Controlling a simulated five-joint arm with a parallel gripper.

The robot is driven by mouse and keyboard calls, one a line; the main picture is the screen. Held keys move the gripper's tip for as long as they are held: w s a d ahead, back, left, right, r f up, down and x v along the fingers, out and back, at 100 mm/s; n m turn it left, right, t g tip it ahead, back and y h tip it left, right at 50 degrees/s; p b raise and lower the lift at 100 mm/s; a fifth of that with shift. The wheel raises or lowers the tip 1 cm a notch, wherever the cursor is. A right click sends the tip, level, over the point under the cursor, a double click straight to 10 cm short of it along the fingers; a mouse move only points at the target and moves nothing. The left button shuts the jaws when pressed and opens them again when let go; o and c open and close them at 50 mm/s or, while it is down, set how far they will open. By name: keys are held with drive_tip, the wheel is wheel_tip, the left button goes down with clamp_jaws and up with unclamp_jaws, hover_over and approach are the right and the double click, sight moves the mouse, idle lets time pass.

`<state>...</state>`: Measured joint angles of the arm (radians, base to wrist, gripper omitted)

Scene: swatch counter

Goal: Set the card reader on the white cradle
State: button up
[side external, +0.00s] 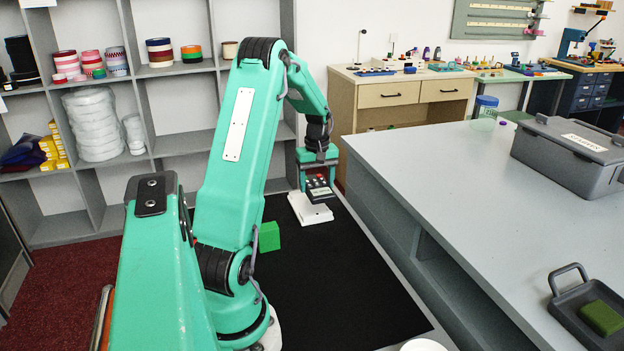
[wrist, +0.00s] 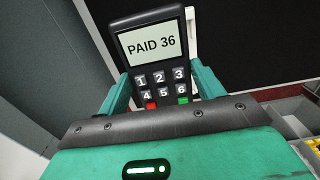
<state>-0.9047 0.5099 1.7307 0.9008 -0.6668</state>
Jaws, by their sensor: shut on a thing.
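The card reader (side external: 319,190) is dark with a keypad. In the wrist view the reader (wrist: 152,42) shows "PAID 36" on its screen. My gripper (side external: 318,174) is shut on it, with one green finger at each side of the keypad in the wrist view. The white cradle (side external: 309,213) is on the black mat, just below the reader in the side view. The reader hides part of the cradle, and I cannot tell whether they touch. In the wrist view a white strip, probably the cradle (wrist: 191,30), shows behind the reader's right edge.
A green block (side external: 269,237) stands on the black mat (side external: 340,285), nearer my base than the cradle. A grey counter (side external: 480,210) edges the mat on the right. Shelves (side external: 180,126) with rolls stand at the back left. The mat's front right is clear.

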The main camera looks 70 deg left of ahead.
sight(309, 181)
drive_tip(key=a+f, duration=0.1)
drive_tip(key=s+a+f, duration=0.1)
drive_tip(key=a, duration=0.1)
drive_tip(key=shift+s+a, duration=0.1)
drive_tip(key=shift+s, duration=0.1)
drive_tip(key=shift+f, duration=2)
drive_tip(key=shift+f, duration=0.15)
drive_tip(key=o, duration=1.2)
wheel_tip(309, 181, up, 12)
drive_tip(key=shift+f, duration=0.1)
drive_tip(key=shift+r, duration=0.25)
